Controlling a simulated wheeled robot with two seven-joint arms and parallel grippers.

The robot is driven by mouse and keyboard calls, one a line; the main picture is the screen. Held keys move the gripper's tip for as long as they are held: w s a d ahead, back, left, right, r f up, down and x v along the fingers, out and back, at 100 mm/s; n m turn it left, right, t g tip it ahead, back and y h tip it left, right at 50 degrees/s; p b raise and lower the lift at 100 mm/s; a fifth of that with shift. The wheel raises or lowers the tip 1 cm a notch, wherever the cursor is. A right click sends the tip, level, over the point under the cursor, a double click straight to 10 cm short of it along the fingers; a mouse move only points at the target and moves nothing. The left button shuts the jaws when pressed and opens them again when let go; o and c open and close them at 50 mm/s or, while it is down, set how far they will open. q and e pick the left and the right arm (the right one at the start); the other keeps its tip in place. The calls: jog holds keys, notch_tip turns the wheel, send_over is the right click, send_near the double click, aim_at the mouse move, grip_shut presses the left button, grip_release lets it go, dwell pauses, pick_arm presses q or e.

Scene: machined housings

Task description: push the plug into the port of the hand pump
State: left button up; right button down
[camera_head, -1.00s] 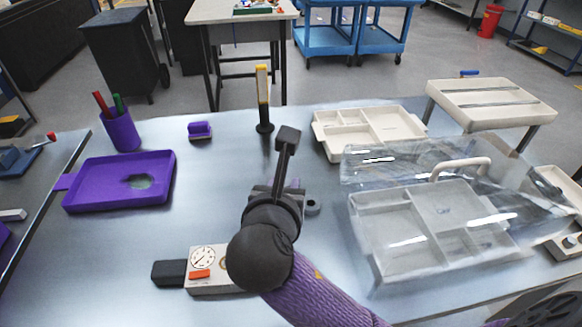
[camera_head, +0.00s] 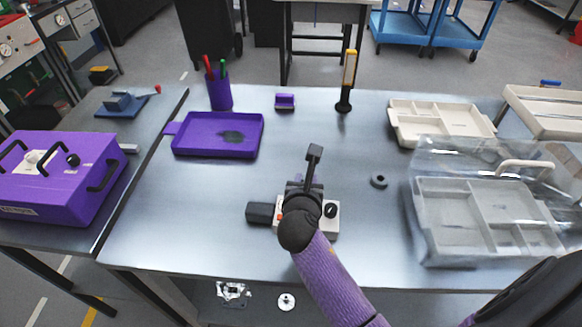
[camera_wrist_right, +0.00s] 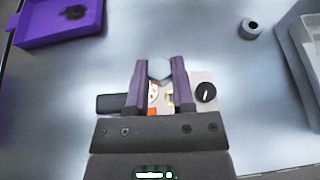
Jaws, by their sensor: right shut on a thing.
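The hand pump is a beige box (camera_head: 333,221) with a black end (camera_head: 260,213) at its left and a black knob (camera_head: 331,210) on top at its right. It lies on the table, partly hidden under my right arm. My right gripper (camera_wrist_right: 159,70) is above the pump, shut on a grey-blue faceted plug (camera_wrist_right: 159,68). In the wrist view, the pump's gauge and orange label show between and below the fingers. I cannot tell where the port is or whether the plug touches the pump. My left gripper is not in view.
A grey ring (camera_head: 379,181) lies right of the pump. A purple tray (camera_head: 190,149) and a pen cup (camera_head: 220,92) are at the back left. A clear-lidded organiser (camera_head: 432,250) stands at the right. A yellow-handled tool (camera_head: 349,70) stands behind. The table's front is mostly clear.

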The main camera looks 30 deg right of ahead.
jog(key=shift+s+d+f, duration=0.1)
jog(key=shift+d+f, duration=0.1)
jog(key=shift+f, duration=0.3)
jog(key=shift+s+d+f, duration=0.1)
jog(key=shift+d+f, duration=0.1)
jog(key=shift+f, duration=0.25)
jog(key=shift+f+b, duration=0.55)
jog(key=shift+f, duration=1)
jog(key=shift+f+b, duration=1.75)
jog(key=shift+f, duration=0.9)
